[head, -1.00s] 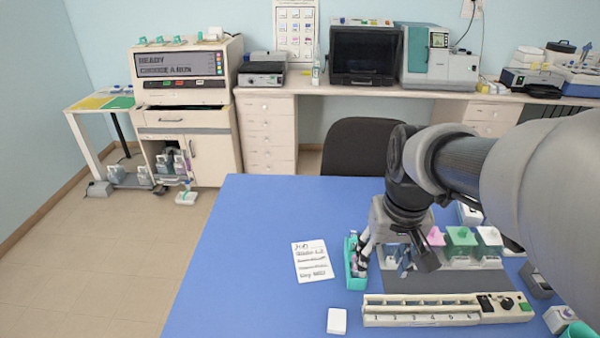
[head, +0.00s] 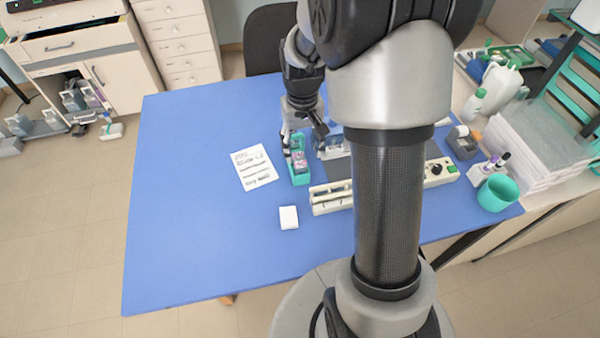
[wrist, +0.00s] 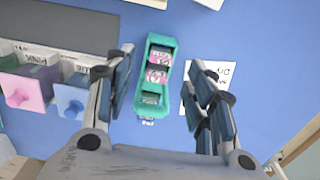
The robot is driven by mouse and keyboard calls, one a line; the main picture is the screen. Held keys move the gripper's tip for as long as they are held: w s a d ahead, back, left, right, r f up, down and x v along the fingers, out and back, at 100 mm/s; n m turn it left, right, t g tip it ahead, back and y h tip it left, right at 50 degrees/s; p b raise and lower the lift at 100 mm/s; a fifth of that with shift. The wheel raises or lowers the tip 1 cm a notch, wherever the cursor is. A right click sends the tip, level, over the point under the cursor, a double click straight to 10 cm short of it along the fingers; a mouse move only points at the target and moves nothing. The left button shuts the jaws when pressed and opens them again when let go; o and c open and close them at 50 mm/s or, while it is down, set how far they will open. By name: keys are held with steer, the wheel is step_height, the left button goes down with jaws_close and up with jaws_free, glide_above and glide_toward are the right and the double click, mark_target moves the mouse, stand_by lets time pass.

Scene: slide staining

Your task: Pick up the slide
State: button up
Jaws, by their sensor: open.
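A teal slide holder (head: 299,176) stands on the blue table below my gripper, with pink and purple pieces inside. In the wrist view the holder (wrist: 168,44) lies between my fingers, and its labelled, slide-like pieces (wrist: 157,75) sit in a row along it. I cannot tell a single slide apart clearly. A small pale piece (wrist: 147,121) shows at its near end. My gripper (wrist: 160,72) is open and empty, with one finger to each side of the holder. In the head view my gripper (head: 302,132) hangs just behind the holder; its exact height is unclear.
A handwritten card (head: 254,168) lies left of the holder and a small white block (head: 289,217) in front. A cream numbered station (head: 330,198) is partly hidden by my arm. The table's left side is clear.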

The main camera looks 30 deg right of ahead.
mark_target(301, 161)
steer(key=f+b, duration=0.1)
steer(key=f, duration=0.2)
steer(key=f+b, duration=0.1)
steer(key=f, duration=0.3)
steer(key=shift+w, duration=0.2)
steer(key=shift+r, duration=0.15)
steer(key=shift+c, duration=0.4)
steer(key=c, duration=1.1)
